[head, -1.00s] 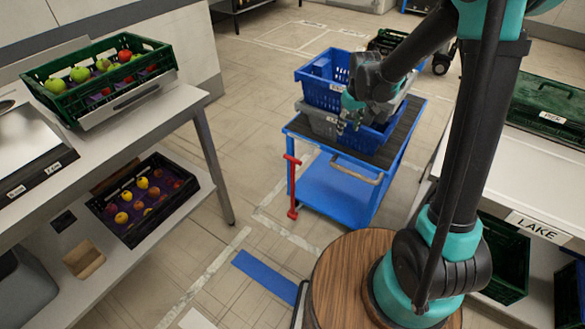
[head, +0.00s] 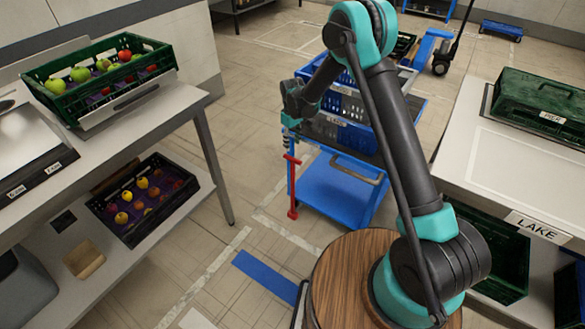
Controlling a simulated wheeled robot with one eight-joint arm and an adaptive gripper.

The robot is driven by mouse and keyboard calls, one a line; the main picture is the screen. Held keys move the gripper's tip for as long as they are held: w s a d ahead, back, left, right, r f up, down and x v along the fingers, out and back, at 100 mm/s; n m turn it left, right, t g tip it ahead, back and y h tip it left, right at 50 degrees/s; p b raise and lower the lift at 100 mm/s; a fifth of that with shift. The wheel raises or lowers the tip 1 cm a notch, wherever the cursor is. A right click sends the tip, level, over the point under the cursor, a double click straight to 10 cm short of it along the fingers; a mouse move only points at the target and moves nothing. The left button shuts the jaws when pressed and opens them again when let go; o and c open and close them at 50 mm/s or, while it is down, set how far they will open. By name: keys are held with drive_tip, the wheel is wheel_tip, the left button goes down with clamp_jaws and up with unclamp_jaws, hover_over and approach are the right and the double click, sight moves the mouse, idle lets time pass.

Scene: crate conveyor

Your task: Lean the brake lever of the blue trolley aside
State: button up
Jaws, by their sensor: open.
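The blue trolley (head: 336,196) stands in the middle of the floor beyond my arm's base. Its red brake lever (head: 291,185) is at the trolley's near left corner, upright, with a short red crossbar at the top and a foot near the floor. My gripper (head: 290,143) points down just above the lever's top; it is small in the picture. I cannot tell whether its fingers touch the crossbar. It is open, with nothing seen held. My arm hides part of the trolley's right side and load.
Blue crates (head: 345,103) are stacked on the trolley. A table with a green crate of apples (head: 100,85) stands at the left, with a dark fruit crate (head: 140,225) below. A white counter (head: 530,180) is at the right. Floor left of the lever is clear.

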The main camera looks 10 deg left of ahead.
sight(293, 167)
wheel_tip(293, 167, down, 16)
drive_tip(key=shift+r, duration=0.25)
idle(0.3)
clamp_jaws()
